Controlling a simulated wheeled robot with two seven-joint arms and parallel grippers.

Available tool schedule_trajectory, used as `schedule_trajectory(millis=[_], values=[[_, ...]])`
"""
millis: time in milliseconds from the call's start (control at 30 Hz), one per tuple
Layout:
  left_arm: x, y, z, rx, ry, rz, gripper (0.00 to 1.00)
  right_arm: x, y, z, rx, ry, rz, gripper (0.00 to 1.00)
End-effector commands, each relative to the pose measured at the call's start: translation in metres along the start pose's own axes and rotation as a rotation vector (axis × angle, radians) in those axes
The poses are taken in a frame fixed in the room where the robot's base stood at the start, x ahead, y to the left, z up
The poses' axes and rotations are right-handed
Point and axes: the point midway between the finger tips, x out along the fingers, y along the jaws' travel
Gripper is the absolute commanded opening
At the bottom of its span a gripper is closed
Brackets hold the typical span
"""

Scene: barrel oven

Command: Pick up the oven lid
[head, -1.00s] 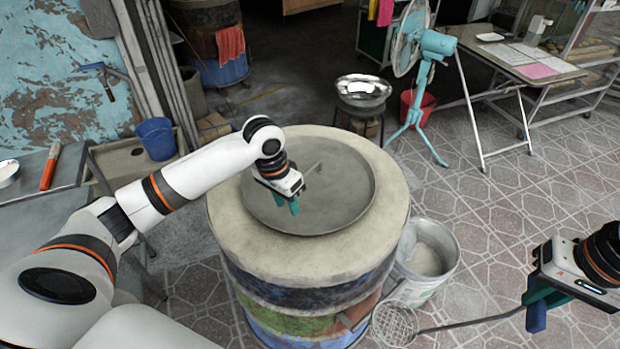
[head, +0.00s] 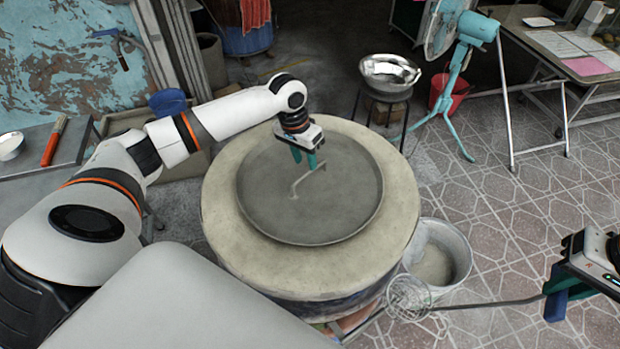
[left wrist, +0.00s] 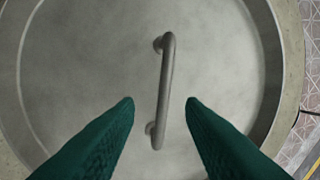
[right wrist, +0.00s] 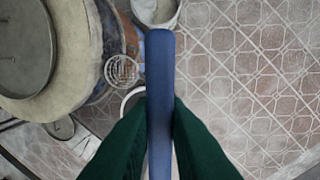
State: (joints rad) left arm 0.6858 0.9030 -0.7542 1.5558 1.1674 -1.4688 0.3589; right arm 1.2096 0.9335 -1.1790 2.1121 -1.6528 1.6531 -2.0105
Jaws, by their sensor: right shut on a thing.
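The oven lid (head: 330,215) is a round grey metal disc lying on top of the barrel oven (head: 225,215). Its bar handle (head: 308,178) stands up near its middle; it also shows in the left wrist view (left wrist: 165,90). My left gripper (head: 304,159) is over the lid near the handle's far end. In the left wrist view its green fingers (left wrist: 160,103) are apart, with the handle lying between and ahead of them, not gripped. My right gripper (head: 557,290) is shut on the blue grip (right wrist: 160,90) of a wire skimmer (head: 408,298), right of the oven.
A white bucket (head: 455,262) stands on the floor right of the oven. A shiny bowl (head: 390,72) on a stool and a turquoise fan (head: 462,75) stand behind. A table with a red-handled tool (head: 54,142) is at left. Tiled floor is open at right.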

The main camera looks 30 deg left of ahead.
Motion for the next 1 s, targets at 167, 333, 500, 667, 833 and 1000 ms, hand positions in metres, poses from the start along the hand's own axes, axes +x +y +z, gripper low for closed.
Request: schedule_trajectory(millis=[167, 333, 500, 667, 833, 1000], values=[[0.015, -0.002, -0.001, 0.0, 0.003, -0.001, 0.36, -0.006, 0.001, 0.0, 0.0, -0.001, 0.001, 0.0], [0.041, -0.004, 0.0, 0.0, 0.002, -0.001, 0.36, -0.013, 0.002, 0.0, 0.0, -0.001, 0.001, 0.0], [0.055, -0.003, -0.001, 0.001, 0.001, 0.0, 0.36, -0.013, 0.002, 0.0, 0.0, -0.001, 0.001, 0.0], [0.055, -0.003, -0.001, 0.001, 0.0, 0.001, 0.36, -0.013, 0.002, 0.0, 0.0, -0.001, 0.001, 0.0], [0.055, -0.003, -0.001, 0.001, 0.0, 0.001, 0.16, -0.013, 0.002, 0.0, 0.0, -0.001, 0.001, 0.0], [0.055, -0.003, -0.001, 0.001, 0.0, 0.001, 0.0, -0.013, 0.002, 0.0, 0.0, -0.001, 0.001, 0.0]])
